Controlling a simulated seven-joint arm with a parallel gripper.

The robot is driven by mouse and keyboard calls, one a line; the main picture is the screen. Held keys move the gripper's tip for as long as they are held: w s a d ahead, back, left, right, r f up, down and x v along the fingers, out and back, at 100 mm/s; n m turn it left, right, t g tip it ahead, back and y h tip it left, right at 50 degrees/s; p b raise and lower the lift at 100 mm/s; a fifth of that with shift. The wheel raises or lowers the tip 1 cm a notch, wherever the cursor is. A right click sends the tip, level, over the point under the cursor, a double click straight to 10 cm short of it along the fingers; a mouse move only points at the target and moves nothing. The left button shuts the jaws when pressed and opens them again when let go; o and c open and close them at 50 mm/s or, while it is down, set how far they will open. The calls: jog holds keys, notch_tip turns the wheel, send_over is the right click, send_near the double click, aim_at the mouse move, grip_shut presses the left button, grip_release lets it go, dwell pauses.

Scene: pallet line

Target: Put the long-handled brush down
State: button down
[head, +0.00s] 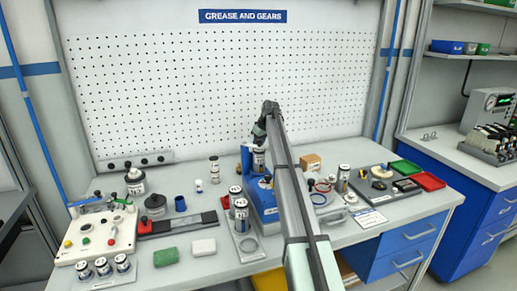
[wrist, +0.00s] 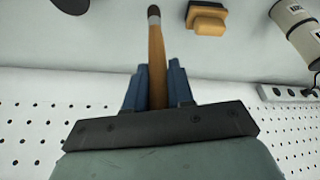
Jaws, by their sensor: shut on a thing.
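The long-handled brush (wrist: 157,55) has a tan wooden handle, a pale grey band and a dark tip. My gripper (wrist: 157,72) is shut on its handle between two blue fingers in the wrist view. The dark tip points to the top of that view, over the pale bench. I cannot tell whether the tip touches the bench. In the head view my gripper (head: 262,125) is at the bench's middle, in front of the pegboard, and my arm covers much of it. The brush cannot be made out there.
A blue stand (head: 262,200) with a can is beside my arm. A grey tray (head: 388,186), red bin (head: 428,181) and cans stand to the right. A white control box (head: 98,240) and green block (head: 166,257) are left. An orange block (wrist: 207,18) lies near the brush tip.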

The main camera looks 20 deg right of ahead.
jog(key=shift+f, duration=1.1)
jog(key=c, duration=1)
grip_release()
jog(key=shift+f, duration=0.1)
jog(key=v, duration=1.2)
jog(key=shift+s, duration=0.1)
